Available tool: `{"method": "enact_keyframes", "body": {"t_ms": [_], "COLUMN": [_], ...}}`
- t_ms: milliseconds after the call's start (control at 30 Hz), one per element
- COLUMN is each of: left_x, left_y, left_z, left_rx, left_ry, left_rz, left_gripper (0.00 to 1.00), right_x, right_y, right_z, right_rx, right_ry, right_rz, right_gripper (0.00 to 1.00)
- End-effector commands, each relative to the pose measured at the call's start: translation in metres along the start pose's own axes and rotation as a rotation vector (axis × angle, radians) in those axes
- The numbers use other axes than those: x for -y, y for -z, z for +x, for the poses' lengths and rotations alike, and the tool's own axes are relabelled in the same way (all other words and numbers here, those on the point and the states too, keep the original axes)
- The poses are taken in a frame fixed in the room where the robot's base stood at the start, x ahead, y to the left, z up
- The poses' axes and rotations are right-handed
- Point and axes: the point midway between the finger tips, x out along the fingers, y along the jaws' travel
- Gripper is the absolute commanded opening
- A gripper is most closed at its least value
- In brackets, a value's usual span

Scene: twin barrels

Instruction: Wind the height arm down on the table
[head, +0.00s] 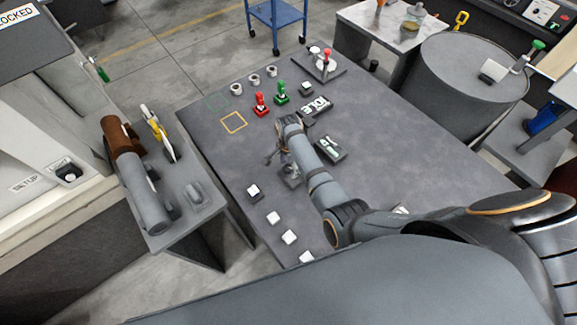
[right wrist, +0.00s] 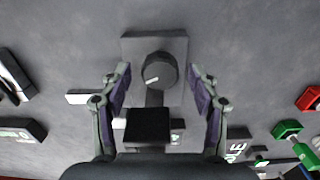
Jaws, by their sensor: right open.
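In the right wrist view, a grey plate (right wrist: 130,47) carries a round dark hub (right wrist: 160,75) with a short white mark. A short arm runs from the hub to a black block-like handle (right wrist: 147,128), which looks like the height arm. My right gripper (right wrist: 160,68) is open, its fingers to either side of the hub and apart from it. In the head view, my right gripper (head: 276,152) is over the table (head: 390,125), above the grey plate (head: 292,180), which my arm partly hides. My left gripper is not in view.
Red (head: 260,104) and green (head: 281,93) knobs and an IDLE sign (head: 316,107) stand beyond the gripper. A dark box (head: 331,151) lies right of my forearm. White-topped buttons (head: 274,218) line the near left edge. The table's right half is mostly clear.

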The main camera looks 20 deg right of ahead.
Motion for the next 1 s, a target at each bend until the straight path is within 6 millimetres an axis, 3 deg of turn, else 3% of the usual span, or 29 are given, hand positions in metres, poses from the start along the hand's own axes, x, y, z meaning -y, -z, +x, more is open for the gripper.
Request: {"method": "enact_keyframes", "body": {"t_ms": [67,433,767,1000], "left_x": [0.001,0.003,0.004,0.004], "left_y": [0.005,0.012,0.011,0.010], "left_z": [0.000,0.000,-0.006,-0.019], "left_rx": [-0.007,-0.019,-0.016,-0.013], "left_ry": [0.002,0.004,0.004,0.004], "left_rz": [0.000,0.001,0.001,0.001], "left_gripper": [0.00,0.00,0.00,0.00], "right_x": [0.000,0.000,0.000,0.000], "right_y": [0.000,0.000,0.000,0.001], "right_z": [0.000,0.000,-0.002,-0.003], "right_rx": [0.000,0.000,-0.001,-0.001], "right_ry": [0.000,0.000,-0.001,-0.002], "right_rz": [0.000,0.000,-0.050,-0.207], "right_gripper": [0.58,0.07,0.07,0.07]}}
